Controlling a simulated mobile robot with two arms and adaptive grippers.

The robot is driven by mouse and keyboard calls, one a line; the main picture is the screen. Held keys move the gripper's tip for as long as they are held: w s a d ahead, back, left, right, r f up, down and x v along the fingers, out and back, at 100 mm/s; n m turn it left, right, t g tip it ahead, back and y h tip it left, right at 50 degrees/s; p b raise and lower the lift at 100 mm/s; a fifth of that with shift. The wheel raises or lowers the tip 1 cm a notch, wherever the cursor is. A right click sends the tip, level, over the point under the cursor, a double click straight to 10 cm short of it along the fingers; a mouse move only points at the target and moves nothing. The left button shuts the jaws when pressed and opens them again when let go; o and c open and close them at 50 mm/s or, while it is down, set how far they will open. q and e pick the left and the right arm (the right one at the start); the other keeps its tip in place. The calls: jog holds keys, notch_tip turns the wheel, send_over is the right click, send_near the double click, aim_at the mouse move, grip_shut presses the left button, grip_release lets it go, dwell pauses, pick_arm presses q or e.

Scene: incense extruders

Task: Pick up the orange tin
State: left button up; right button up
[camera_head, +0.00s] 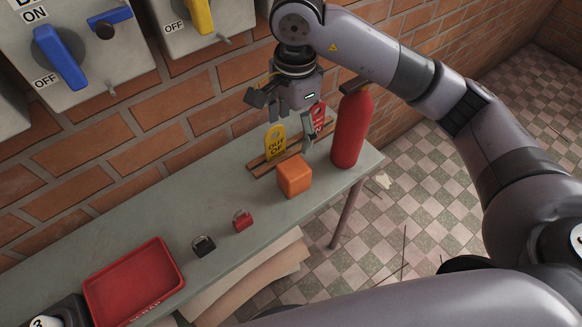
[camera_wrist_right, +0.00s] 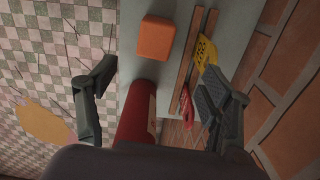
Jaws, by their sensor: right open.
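The orange tin (camera_head: 294,176) is a small rounded box on the grey table, near its right end and front edge. It also shows in the right wrist view (camera_wrist_right: 156,38), top centre, ahead of the fingers. My right gripper (camera_head: 283,125) is open and empty. It hangs above the back of the table, over the tag rack and apart from the tin. Its two spread fingers show in the right wrist view (camera_wrist_right: 158,92). My left gripper is not in view.
A red fire extinguisher (camera_head: 350,130) stands right of the tin, close to my right gripper. Behind the tin, a wooden rack (camera_head: 262,165) holds a yellow tag (camera_head: 275,142) and a red tag (camera_head: 318,116). Red padlock (camera_head: 242,221), black padlock (camera_head: 203,246) and red tray (camera_head: 134,283) lie left.

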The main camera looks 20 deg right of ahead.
aim_at(294, 168)
jog(key=f, duration=0.4)
jog(key=f+p, duration=0.1)
jog(key=f, duration=0.3)
jog(key=f+p, duration=0.1)
jog(key=f, duration=0.2)
jog(key=shift+s+d+f, duration=0.1)
jog(key=shift+d+f, duration=0.15)
jog(key=shift+f, duration=0.15)
jog(key=f, duration=0.1)
jog(key=f+p, duration=0.1)
jog(key=f, duration=0.2)
jog(key=shift+s+a+p, duration=0.15)
jog(key=shift+s+p, duration=0.1)
jog(key=shift+p, duration=0.1)
jog(key=shift+f, duration=0.65)
jog(key=shift+c, duration=0.5)
jog(key=c, duration=1.2)
jog(key=shift+c, duration=0.5)
jog(key=shift+w+r, duration=0.1)
